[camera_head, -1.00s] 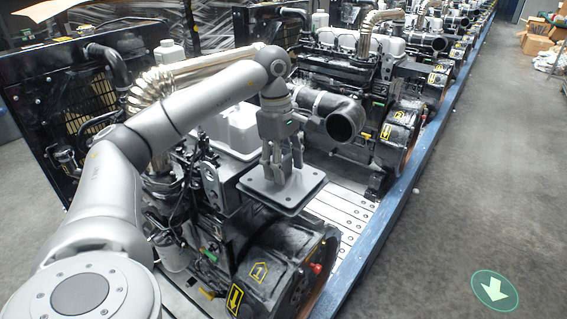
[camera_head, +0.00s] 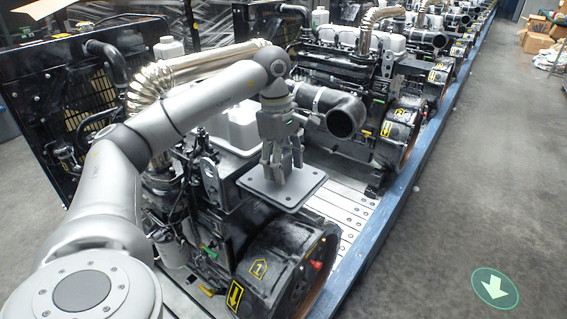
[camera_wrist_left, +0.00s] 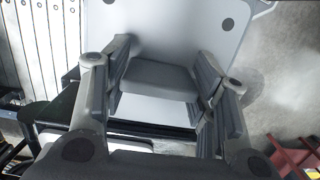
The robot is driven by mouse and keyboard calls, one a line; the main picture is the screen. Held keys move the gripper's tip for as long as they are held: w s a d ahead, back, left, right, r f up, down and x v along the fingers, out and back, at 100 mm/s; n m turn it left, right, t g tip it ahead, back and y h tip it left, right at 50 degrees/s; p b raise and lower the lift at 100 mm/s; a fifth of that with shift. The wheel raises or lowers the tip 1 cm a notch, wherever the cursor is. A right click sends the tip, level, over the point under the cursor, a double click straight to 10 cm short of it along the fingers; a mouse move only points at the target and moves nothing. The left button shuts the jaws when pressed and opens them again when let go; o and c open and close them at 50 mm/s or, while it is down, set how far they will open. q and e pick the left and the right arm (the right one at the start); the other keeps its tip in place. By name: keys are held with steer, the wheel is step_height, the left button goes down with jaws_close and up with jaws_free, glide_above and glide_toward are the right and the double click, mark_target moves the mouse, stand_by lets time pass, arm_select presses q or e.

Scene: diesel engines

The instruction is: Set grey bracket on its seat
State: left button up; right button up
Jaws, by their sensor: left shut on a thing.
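The grey bracket (camera_head: 296,191) is a flat plate with rounded corners and dark holes near its edges. In the head view it lies roughly level at the top of the nearest engine (camera_head: 262,245), close above its flywheel housing. My left gripper (camera_head: 283,172) points down over the middle of the plate. In the left wrist view, its two fingers (camera_wrist_left: 160,88) are shut on a grey raised block of the bracket (camera_wrist_left: 195,40). The seat is hidden under the plate. I cannot tell whether the plate touches it. My right gripper is in neither view.
A black intake pipe (camera_head: 343,117) stands just behind and right of the gripper. A corrugated metal exhaust pipe (camera_head: 150,85) and a black radiator frame (camera_head: 75,95) are at the left.

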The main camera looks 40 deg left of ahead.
mark_target(283, 159)
arm_select(q)
steer(key=o, duration=1.6)
steer(key=shift+c, duration=0.2)
steer(key=r+p, duration=0.6)
steer(key=r, duration=0.1)
steer(key=shift+a, duration=0.4)
